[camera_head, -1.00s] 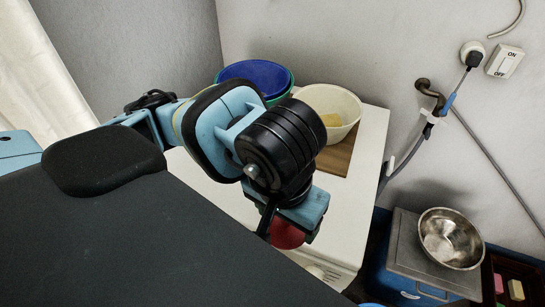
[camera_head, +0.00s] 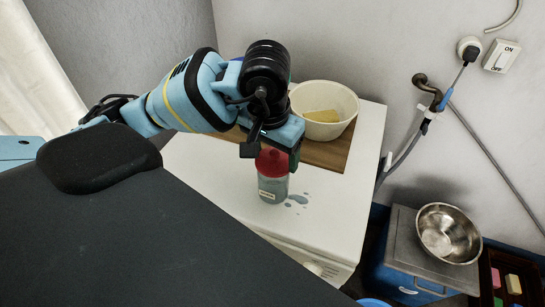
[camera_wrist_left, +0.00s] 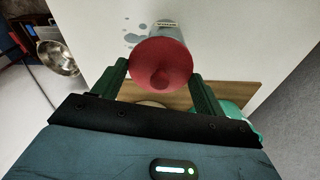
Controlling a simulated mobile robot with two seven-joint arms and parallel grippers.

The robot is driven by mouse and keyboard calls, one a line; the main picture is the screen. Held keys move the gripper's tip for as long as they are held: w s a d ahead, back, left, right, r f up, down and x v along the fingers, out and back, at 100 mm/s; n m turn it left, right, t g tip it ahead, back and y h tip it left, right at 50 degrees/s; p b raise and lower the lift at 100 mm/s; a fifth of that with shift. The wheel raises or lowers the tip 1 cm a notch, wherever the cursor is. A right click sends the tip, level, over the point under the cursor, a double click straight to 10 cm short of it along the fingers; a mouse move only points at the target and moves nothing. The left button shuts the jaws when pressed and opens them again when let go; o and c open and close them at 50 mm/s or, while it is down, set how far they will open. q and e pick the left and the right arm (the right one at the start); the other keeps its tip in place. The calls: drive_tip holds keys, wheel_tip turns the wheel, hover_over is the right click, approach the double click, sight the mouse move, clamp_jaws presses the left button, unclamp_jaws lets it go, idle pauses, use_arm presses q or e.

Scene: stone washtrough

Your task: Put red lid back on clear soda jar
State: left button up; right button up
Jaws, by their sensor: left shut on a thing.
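My left gripper (camera_head: 277,150) is shut on the red lid (camera_head: 271,161), seen between its two green fingers in the left wrist view (camera_wrist_left: 161,72). The clear soda jar (camera_head: 272,189) stands upright on the white machine top, with a pale label on its side. In the head view the lid is right over the jar's mouth; I cannot tell whether it is seated or just above. In the wrist view the lid hides most of the jar (camera_wrist_left: 165,27). My right gripper is not in view.
The white top (camera_head: 215,170) has wet spots beside the jar. Behind it, a cream bowl (camera_head: 345,105) with a yellow sponge (camera_head: 321,116) stands on a brown board (camera_head: 325,156). A metal bowl (camera_head: 447,233) sits on a blue box at right.

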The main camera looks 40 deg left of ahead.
sight(273, 162)
use_arm(q)
drive_tip(key=shift+w+a, duration=0.5)
wheel_tip(273, 162, down, 3)
drive_tip(key=shift+f+p, duration=0.15)
drive_tip(key=shift+p, duration=0.15)
drive_tip(key=shift+f, duration=0.15)
drive_tip(key=shift+f+b, duration=0.4)
drive_tip(key=shift+f, duration=0.2)
drive_tip(key=o, duration=0.6)
drive_tip(key=shift+c, duration=0.2)
drive_tip(key=o, duration=0.5)
drive_tip(key=shift+c, duration=0.2)
